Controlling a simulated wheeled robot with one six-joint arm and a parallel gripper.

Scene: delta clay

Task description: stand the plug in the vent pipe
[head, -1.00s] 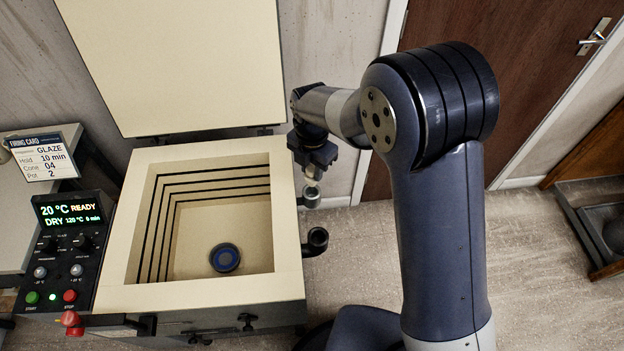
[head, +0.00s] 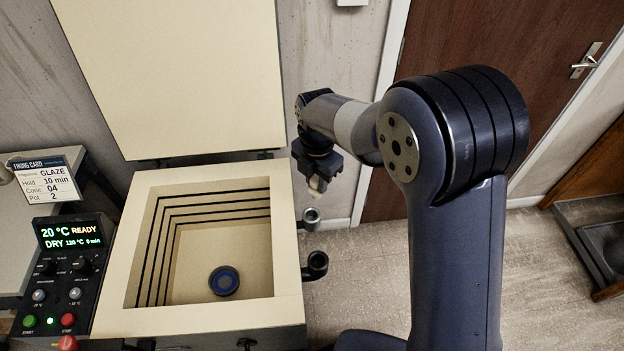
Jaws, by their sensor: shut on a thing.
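My gripper (head: 318,178) is shut on the small cream plug (head: 317,185), which hangs below the jaws with its upper part hidden. The plug is in the air beside the kiln's right wall, above and apart from a grey ring-shaped fitting (head: 311,219). A dark elbow pipe (head: 316,264) with an upturned round mouth juts from the same wall, nearer to me; it looks like the vent pipe. Its mouth looks empty.
The kiln (head: 285,310) stands open with its lid (head: 175,80) raised behind. A blue round piece (head: 224,281) sits on its floor. A control panel (head: 70,240) and a firing card (head: 47,181) are at left. Floor right of the pipes is clear.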

